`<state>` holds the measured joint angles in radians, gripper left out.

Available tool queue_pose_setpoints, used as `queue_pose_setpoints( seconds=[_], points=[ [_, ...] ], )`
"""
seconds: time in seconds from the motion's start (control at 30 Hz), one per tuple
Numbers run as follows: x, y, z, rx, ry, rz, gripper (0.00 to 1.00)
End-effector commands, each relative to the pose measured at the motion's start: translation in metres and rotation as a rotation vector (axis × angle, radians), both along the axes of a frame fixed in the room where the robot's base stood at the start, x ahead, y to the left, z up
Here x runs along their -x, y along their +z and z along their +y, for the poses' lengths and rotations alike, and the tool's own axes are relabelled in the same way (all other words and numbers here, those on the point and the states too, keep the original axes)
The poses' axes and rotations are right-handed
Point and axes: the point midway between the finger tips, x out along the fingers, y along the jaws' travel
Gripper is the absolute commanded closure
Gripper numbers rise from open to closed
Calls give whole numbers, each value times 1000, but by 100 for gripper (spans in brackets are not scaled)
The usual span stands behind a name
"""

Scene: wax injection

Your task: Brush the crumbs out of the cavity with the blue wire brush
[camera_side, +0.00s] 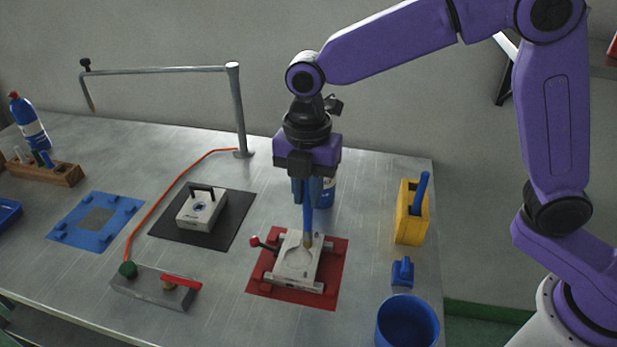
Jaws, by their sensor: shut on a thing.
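My gripper (307,195) points down above the mould half on the red mat. It is shut on the blue wire brush (307,222), which hangs upright with its bristle end down at the mould. The open mould half (291,266) is pale metal and lies on the red mat (257,290), with its cavity facing up. The brush tip is at the upper right part of the cavity. At this size I cannot tell whether it touches, and I cannot make out any crumbs.
A pale block with a black handle (201,209) sits on a black mat (170,234) to the left. A yellow holder (408,226) with a blue-handled tool, a small blue object (402,272) and a blue bin (407,325) stand right. A blue can (328,192) stands behind my gripper.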

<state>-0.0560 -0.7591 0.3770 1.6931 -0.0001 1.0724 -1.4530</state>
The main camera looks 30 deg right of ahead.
Motion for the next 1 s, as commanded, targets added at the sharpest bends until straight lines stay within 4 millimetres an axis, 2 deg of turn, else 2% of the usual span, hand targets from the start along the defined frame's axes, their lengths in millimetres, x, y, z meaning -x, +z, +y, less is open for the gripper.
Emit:
queue_pose_setpoints(
  seconds=[0.47, 1.0],
  points=[
    [0, -48, -1, 2, -1, 2, 100],
    [-29, -49, 30, -1, 0, -2, 100]
  ],
)
